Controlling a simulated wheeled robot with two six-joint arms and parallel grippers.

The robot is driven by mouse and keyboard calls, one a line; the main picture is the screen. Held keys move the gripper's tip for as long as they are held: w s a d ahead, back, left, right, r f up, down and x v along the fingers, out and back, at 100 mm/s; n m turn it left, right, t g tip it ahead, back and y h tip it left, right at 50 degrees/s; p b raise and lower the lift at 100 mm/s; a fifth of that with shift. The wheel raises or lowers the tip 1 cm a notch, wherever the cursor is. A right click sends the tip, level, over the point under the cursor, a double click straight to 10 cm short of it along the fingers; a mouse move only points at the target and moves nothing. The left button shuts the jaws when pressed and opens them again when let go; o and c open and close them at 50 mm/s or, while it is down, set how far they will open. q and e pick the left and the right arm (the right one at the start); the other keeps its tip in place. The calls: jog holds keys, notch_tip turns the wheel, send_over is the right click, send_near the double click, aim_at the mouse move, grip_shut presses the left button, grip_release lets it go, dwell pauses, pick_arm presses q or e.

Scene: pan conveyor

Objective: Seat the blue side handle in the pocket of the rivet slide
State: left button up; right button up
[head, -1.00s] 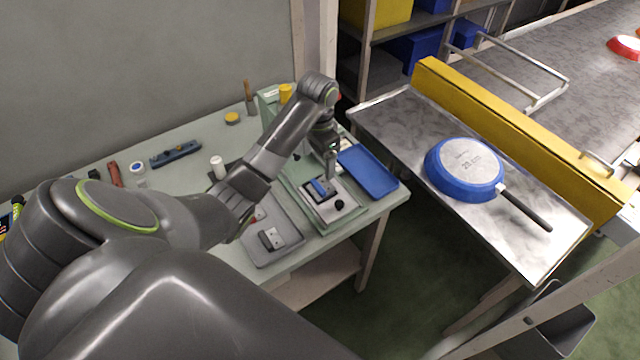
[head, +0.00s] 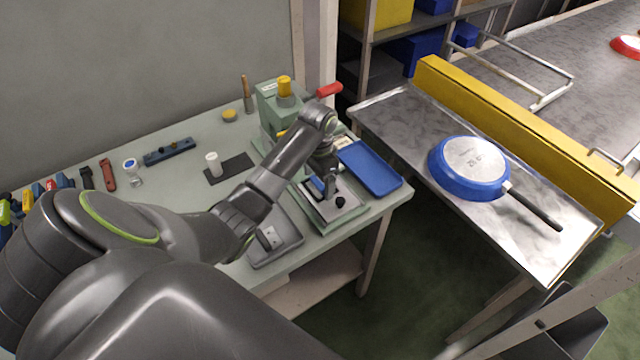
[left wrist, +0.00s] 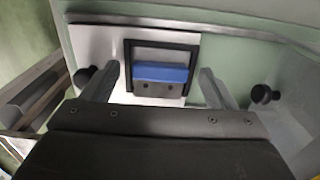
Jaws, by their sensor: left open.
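The blue side handle (left wrist: 162,73) lies inside the black frame of the pocket (left wrist: 191,68) on the pale rivet slide (left wrist: 98,48), its metal bracket with two holes facing the gripper. Whether it sits fully down I cannot tell. The handle (head: 317,184) and the slide (head: 338,208) also show in the head view, partly hidden by my wrist. My left gripper (left wrist: 160,84) is open, with one finger on each side of the frame, apart from the handle. It also shows just above the slide in the head view (head: 327,188). My right gripper is not in view.
A green press (head: 277,112) with a red lever (head: 329,89) stands behind the slide. A blue tray (head: 370,168) is at its right, a grey tray (head: 285,246) at its left. Black knobs (left wrist: 262,94) flank the slide. A blue pan (head: 468,168) lies on the metal side table.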

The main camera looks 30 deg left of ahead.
aim_at(318, 181)
pick_arm(q)
jog(key=c, duration=1.2)
jog(key=shift+o, duration=0.2)
jog(key=shift+r, duration=0.45)
notch_tip(318, 181, up, 5)
jog(key=shift+w+f+p, duration=0.1)
jog(key=shift+f+p, duration=0.05)
jog(key=shift+p, duration=0.15)
notch_tip(318, 181, up, 12)
jog(key=p, duration=1.2)
